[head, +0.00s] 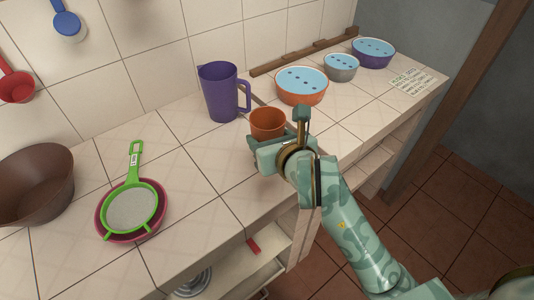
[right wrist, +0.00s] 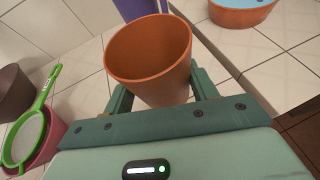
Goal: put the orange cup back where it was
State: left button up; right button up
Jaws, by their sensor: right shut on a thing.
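The orange cup (head: 267,122) is upright in the head view, over the counter in front of the purple jug. My right gripper (head: 262,142) is shut on the orange cup. In the right wrist view the orange cup (right wrist: 150,62) stands between the two fingers of my right gripper (right wrist: 160,92), and its inside looks empty. The gripper hides the cup's lower part in the head view, so I cannot tell whether its base touches the counter (head: 203,160). My left gripper is not in view.
A purple jug (head: 220,92) stands just behind the cup. An orange bowl (head: 302,88), a grey bowl (head: 341,68) and a purple bowl (head: 373,54), with blue tops, stand at the back right. A green strainer (head: 131,208) and brown bowl (head: 35,187) are at left.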

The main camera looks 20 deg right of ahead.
jog(key=w+f, duration=0.1)
jog(key=w+f+b, duration=0.1)
jog(key=f, duration=0.1)
jog(key=shift+w+d, duration=0.15)
jog(key=shift+d, duration=0.05)
jog(key=shift+w+d+f, duration=0.1)
jog(key=shift+w+f, duration=0.1)
jog(key=shift+f, duration=0.05)
jog(key=f+b, duration=0.1)
jog(key=f, duration=0.2)
jog(key=shift+w+f+b, duration=0.3)
jog(key=shift+w+b, duration=0.05)
jog(key=shift+w, duration=0.05)
jog(key=shift+f, duration=0.1)
jog(key=shift+f, duration=0.15)
jog(key=o, duration=1.2)
jog(key=shift+o, duration=0.2)
